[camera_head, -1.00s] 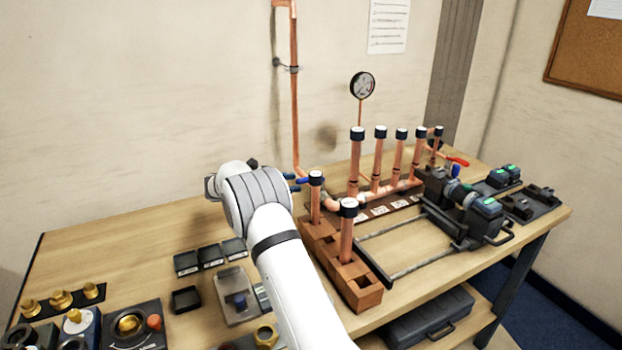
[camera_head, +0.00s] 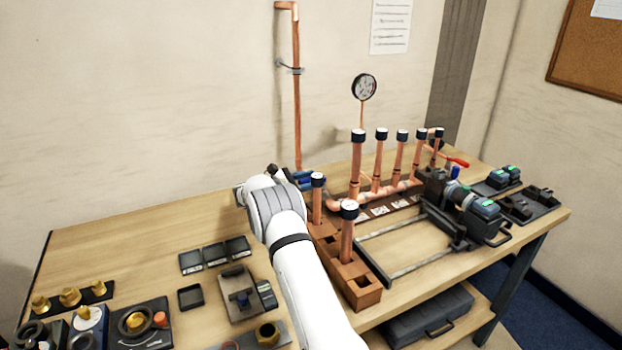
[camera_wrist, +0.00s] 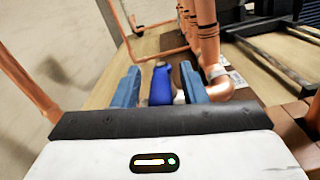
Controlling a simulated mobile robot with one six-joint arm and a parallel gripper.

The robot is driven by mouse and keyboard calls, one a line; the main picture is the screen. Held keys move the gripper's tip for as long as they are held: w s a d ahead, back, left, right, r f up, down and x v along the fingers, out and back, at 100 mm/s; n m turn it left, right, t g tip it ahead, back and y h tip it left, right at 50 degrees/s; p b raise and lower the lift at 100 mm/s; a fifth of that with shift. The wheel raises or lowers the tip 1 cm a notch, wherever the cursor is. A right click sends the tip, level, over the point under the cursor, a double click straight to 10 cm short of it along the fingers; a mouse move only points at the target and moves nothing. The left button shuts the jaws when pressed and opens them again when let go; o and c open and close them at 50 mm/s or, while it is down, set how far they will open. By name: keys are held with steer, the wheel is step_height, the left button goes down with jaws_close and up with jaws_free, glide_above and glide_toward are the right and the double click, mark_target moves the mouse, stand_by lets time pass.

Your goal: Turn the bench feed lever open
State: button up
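A blue lever handle (camera_wrist: 161,86) shows in the wrist view between the two blue fingers of my gripper (camera_wrist: 160,78). The fingers stand apart, with a visible gap on the left of the handle and a narrower one on the right. Whether either finger touches it I cannot tell. In the head view my gripper (camera_head: 302,178) is at the left end of the copper manifold (camera_head: 385,193), mostly hidden by my wrist and a capped pipe. The lever's valve body is largely hidden there.
Capped copper stubs (camera_head: 347,230) stand in a wooden block (camera_head: 352,281) just right of my arm. A copper riser (camera_head: 296,95) runs up the wall behind. A red lever (camera_head: 456,162) sits at the manifold's far right. Black trays (camera_head: 213,253) lie left, with bare bench beyond.

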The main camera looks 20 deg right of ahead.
jaws_close()
stand_by(0.4)
steer(key=shift+d, duration=0.1)
